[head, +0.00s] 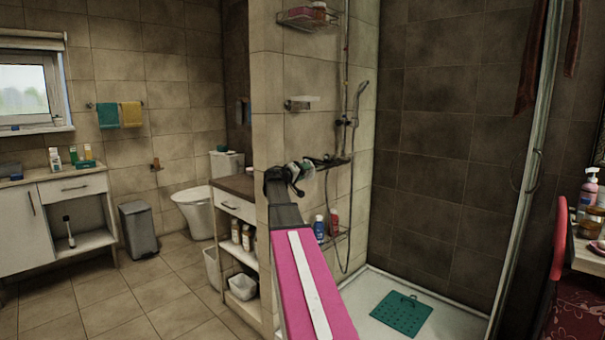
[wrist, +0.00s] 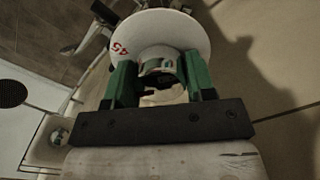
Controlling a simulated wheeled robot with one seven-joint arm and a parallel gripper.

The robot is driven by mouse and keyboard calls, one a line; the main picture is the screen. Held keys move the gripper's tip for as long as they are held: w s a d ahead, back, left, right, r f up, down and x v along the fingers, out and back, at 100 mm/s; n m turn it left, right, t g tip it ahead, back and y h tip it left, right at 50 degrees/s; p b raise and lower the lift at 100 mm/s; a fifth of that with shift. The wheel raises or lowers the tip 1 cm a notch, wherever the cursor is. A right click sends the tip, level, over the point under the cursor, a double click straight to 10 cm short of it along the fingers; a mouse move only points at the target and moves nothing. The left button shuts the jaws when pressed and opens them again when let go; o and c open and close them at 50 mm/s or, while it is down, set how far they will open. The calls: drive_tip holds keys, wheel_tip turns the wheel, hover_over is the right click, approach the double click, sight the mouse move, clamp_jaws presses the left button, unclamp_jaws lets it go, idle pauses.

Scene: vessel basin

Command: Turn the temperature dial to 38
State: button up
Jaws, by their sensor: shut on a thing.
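The temperature dial (wrist: 185,33) shows in the wrist view as a white round plate with a red "45" on its left side. A shiny knob (wrist: 157,63) stands at its middle. My gripper (wrist: 160,75) has green fingers on both sides of the knob and is shut on it. No 38 mark or pointer is readable. In the head view my gripper (head: 304,167) is at the shower wall by the dark shelf, and the dial cannot be made out there.
A shower hose and hand shower (head: 359,88) hang beside my gripper. A wire rack with bottles (head: 320,228) is below. A green mat (head: 401,314) lies on the shower floor. A cabinet (head: 237,204) stands left of the arm.

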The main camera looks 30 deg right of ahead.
drive_tip(key=o, duration=0.9)
drive_tip(key=shift+o, duration=0.2)
drive_tip(key=v, duration=1)
drive_tip(key=shift+s+a, duration=0.25)
drive_tip(key=shift+a, duration=0.1)
drive_tip(key=s+a+f+n+g+y, duration=0.1)
drive_tip(key=s+a+f+y, duration=0.25)
drive_tip(key=f, duration=0.65)
drive_tip(key=s+a+f+g+y, duration=0.1)
drive_tip(key=s+a+f+y, duration=0.3)
drive_tip(key=f, duration=0.5)
drive_tip(key=s+a+f+n+g+y, duration=0.1)
drive_tip(key=s+a+f+y, duration=0.1)
drive_tip(key=s+a+f, duration=0.6)
drive_tip(key=s+a+f+g+y, duration=0.2)
drive_tip(key=s+a+f+y, duration=0.5)
drive_tip(key=s+a+f, duration=0.6)
wheel_tip(320, 180, down, 3)
drive_tip(key=shift+s+a+r+n+g, duration=0.2)
drive_tip(key=shift+s+n+g, duration=0.2)
drive_tip(key=shift+s, duration=0.15)
